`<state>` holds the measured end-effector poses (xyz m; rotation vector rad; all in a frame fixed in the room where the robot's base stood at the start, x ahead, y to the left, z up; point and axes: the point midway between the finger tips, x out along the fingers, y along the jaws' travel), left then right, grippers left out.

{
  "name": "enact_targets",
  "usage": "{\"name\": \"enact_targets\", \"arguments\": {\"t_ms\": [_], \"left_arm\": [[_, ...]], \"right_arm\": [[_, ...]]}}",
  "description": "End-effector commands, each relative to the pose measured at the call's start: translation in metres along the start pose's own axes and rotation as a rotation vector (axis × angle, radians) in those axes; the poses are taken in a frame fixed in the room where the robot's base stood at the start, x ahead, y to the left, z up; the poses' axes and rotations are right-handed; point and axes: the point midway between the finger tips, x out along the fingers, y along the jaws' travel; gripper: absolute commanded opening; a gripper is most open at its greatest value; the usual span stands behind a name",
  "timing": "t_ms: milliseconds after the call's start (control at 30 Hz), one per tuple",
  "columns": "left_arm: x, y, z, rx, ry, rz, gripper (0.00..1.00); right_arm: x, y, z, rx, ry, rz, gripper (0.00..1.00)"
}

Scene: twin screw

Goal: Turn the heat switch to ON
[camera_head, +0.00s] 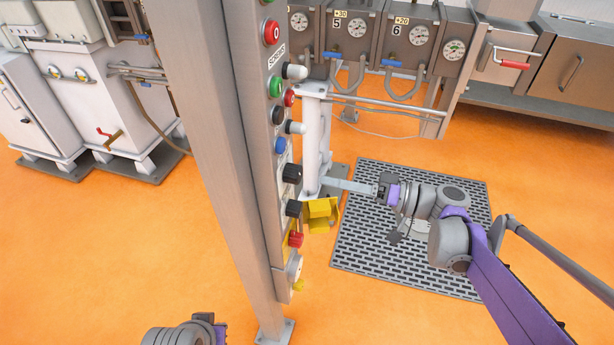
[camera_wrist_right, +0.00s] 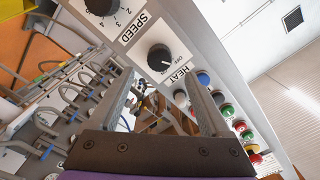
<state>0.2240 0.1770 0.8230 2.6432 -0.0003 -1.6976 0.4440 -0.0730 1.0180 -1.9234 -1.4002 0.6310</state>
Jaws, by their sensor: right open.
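The heat switch (camera_wrist_right: 160,57) is a round black knob beside the HEAT label in the right wrist view. A white mark shows on it, but I cannot read its setting for certain. In the head view it appears to be the upper of two black knobs (camera_head: 291,173) on the tall panel. My right gripper (camera_head: 330,181) is to the right of the panel, level with that knob and apart from it. Its fingers (camera_wrist_right: 160,82) are spread and empty, with the knob between and beyond their tips. Only part of my left arm's end shows at the bottom edge; its fingers are not visible.
The speed knob (camera_wrist_right: 100,5) is close to the heat switch. Colored buttons, including a blue one (camera_head: 280,145), line the panel. A yellow bracket (camera_head: 320,210) sticks out below my right gripper. A grey grate (camera_head: 355,255) lies on the orange floor.

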Motion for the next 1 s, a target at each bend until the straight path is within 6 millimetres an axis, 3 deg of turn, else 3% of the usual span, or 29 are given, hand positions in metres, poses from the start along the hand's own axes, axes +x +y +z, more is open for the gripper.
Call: {"name": "enact_targets", "arguments": {"t_ms": [100, 300, 733, 1000], "left_arm": [[0.0, 0.0, 0.0, 0.0, 0.0, 0.0, 0.0], [0.001, 0.0, 0.0, 0.0, 0.0, 0.0, 0.0], [0.001, 0.0, 0.0, 0.0, 0.0, 0.0, 0.0], [0.001, 0.0, 0.0, 0.0, 0.0, 0.0, 0.0]], "right_arm": [[0.025, -0.001, 0.001, 0.001, -0.003, -0.003, 0.81], [0.053, 0.0, 0.001, 0.001, -0.002, -0.001, 0.81], [0.064, 0.0, 0.0, 0.001, 0.0, 0.002, 0.81], [0.064, 0.0, 0.0, 0.001, 0.0, 0.002, 0.35]]}}
